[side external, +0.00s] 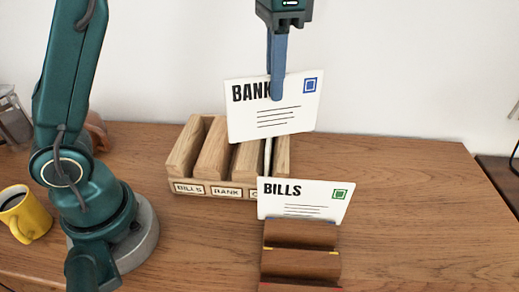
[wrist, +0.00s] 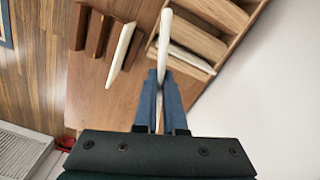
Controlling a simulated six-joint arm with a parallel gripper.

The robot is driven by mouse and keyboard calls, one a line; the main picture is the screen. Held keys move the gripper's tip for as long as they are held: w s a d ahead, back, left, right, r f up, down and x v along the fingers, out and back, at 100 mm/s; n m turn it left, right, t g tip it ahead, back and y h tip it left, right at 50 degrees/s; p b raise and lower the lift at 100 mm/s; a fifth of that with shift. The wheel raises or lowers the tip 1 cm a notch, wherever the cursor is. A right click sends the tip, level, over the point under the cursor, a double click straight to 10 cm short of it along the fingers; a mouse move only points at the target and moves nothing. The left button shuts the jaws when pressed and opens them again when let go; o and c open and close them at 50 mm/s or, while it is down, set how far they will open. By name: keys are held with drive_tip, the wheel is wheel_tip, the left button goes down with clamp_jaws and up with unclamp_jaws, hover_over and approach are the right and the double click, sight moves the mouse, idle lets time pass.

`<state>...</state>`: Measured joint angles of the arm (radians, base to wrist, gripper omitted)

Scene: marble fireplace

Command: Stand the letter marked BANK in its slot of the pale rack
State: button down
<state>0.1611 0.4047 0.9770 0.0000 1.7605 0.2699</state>
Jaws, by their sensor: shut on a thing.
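My gripper (side external: 277,97) is shut on the white letter marked BANK (side external: 295,112), gripping its upper middle. The letter hangs nearly upright, slightly tilted, in front of and above the pale rack (side external: 213,192). The rack's front labels read BILLS and BANK; a third is mostly hidden by the BILLS letter. A white letter edge shows in the rack's right-hand slot. In the wrist view my gripper (wrist: 158,76) holds the BANK letter (wrist: 164,32) edge-on beside the pale rack (wrist: 238,40), whose slots run obliquely. The letter's lower edge appears clear of the slots.
The letter marked BILLS (side external: 303,196) stands in a dark brown stepped rack (side external: 300,264) at front. A yellow mug (side external: 27,216) is at far left, near a glass jar (side external: 14,124). The table right of the racks is clear. A white wall is behind.

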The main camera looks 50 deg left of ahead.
drive_tip(key=s+a+n, duration=0.2)
drive_tip(key=a+n, duration=0.1)
drive_tip(key=a, duration=0.6)
drive_tip(key=shift+s+f+n, duration=0.95)
drive_tip(key=shift+f+n, duration=0.25)
drive_tip(key=shift+f, duration=1.2)
wheel_tip(320, 180, up, 8)
drive_tip(key=w+a+n, duration=0.1)
drive_tip(key=w+n, duration=0.1)
drive_tip(key=n, duration=0.7)
wheel_tip(320, 180, down, 9)
drive_tip(key=shift+w+r, duration=0.15)
drive_tip(key=shift+a+f, duration=0.1)
drive_tip(key=shift+f, duration=0.2)
